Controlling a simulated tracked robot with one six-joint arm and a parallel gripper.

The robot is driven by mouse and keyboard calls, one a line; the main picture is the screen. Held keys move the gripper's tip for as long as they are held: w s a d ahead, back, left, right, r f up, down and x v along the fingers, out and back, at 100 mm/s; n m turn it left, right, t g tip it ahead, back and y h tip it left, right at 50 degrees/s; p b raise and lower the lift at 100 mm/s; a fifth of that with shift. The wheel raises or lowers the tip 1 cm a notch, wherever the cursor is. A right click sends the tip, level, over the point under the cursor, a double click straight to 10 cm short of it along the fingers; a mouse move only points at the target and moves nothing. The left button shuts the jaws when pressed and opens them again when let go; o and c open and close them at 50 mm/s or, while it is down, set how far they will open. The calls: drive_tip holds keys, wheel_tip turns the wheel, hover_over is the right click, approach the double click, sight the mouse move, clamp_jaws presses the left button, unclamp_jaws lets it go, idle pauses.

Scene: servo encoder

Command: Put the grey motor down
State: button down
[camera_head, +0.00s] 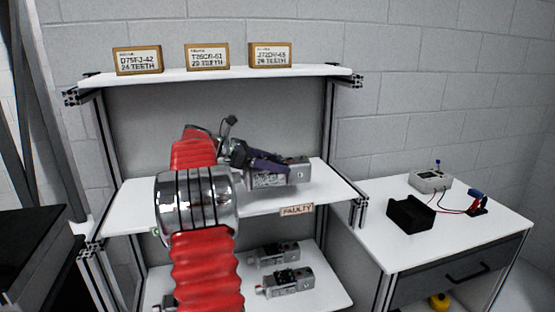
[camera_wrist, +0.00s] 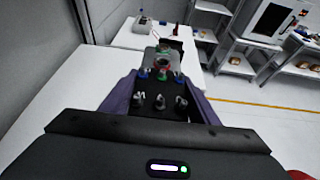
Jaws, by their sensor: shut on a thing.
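The grey motor (camera_head: 281,177) is at the middle shelf (camera_head: 328,190), right of centre, near the "FAULTY" label (camera_head: 297,210). My gripper (camera_head: 266,163) has its purple fingers closed around the motor's body. In the wrist view the gripper (camera_wrist: 160,108) shows one purple finger on each side of the motor (camera_wrist: 160,93), whose dark top carries several connectors. The motor lies roughly level, low over the shelf or on it; I cannot tell whether it touches. My red arm hides the shelf's left part.
Other grey motors (camera_head: 288,281) lie on the lower shelf. Three labelled boxes (camera_head: 207,57) stand on the top shelf. A white table (camera_head: 440,233) at right holds a black open box (camera_head: 410,214) and a meter (camera_head: 430,181). The middle shelf's right end is clear.

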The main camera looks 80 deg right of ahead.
sight(240, 175)
drive_tip(key=shift+f, duration=1.1)
drive_tip(key=shift+f, duration=1.85)
drive_tip(key=shift+f, duration=0.1)
drive_tip(key=c, duration=0.7)
unclamp_jaws()
drive_tip(key=shift+f, duration=0.15)
drive_tip(key=v, duration=1.2)
